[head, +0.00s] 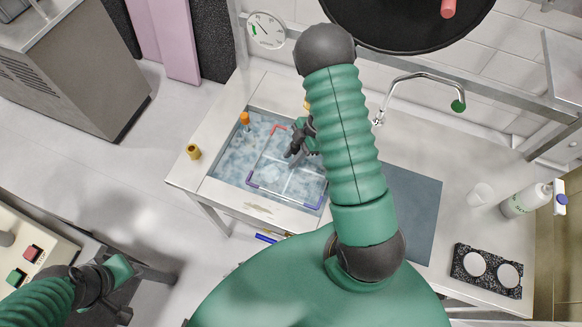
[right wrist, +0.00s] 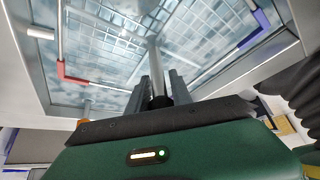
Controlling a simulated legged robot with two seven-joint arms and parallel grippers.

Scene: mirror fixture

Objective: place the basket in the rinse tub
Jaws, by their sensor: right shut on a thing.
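The wire basket (head: 285,186) has red and purple-blue corner pieces and a grey upright handle post. In the head view it lies within the outline of the rinse tub (head: 222,188), over blue-white water. I cannot tell whether it rests on the tub's bottom. My right gripper (head: 295,148) is shut on the basket's post; the right wrist view shows the post between the fingers (right wrist: 160,98) and the basket grid (right wrist: 120,45) beyond. My right arm hides the basket's right part. My left gripper (head: 145,292) is at the lower left, fingers apart and empty, away from the tub.
An orange peg (head: 244,119) and a brass knob (head: 193,152) stand at the tub's left side. A tap (head: 420,78) arches behind. A blue-grey mat (head: 410,205), a cup (head: 480,194), a bottle (head: 525,200) and a black two-disc holder (head: 487,270) occupy the counter to the right.

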